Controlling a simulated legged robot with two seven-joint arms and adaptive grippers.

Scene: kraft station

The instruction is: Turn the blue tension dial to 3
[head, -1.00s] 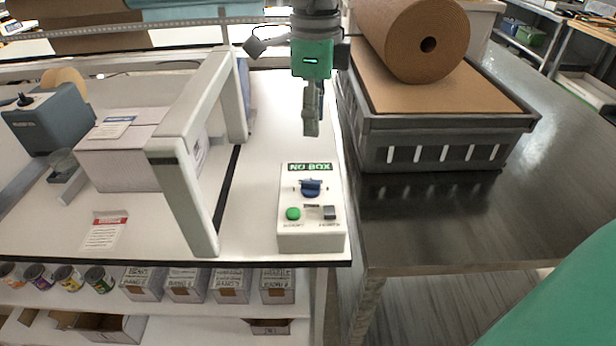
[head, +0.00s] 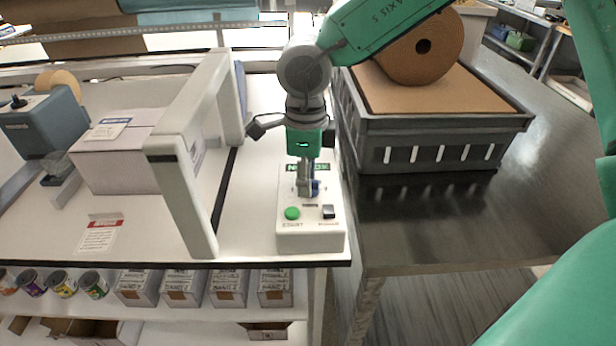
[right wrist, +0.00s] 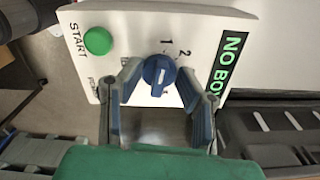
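The blue tension dial (right wrist: 159,72) is on the face of a white control box (head: 309,238). In the head view the dial (head: 315,187) is partly hidden behind my right gripper (head: 305,190). In the right wrist view my right gripper (right wrist: 160,103) is open, with its two fingers apart on either side just short of the dial. I cannot tell whether either finger touches it. My left gripper is not in view.
A grey arch frame (head: 183,175) stands left of the box. A grey crate (head: 432,135) with a brown paper roll (head: 412,52) stands to the right.

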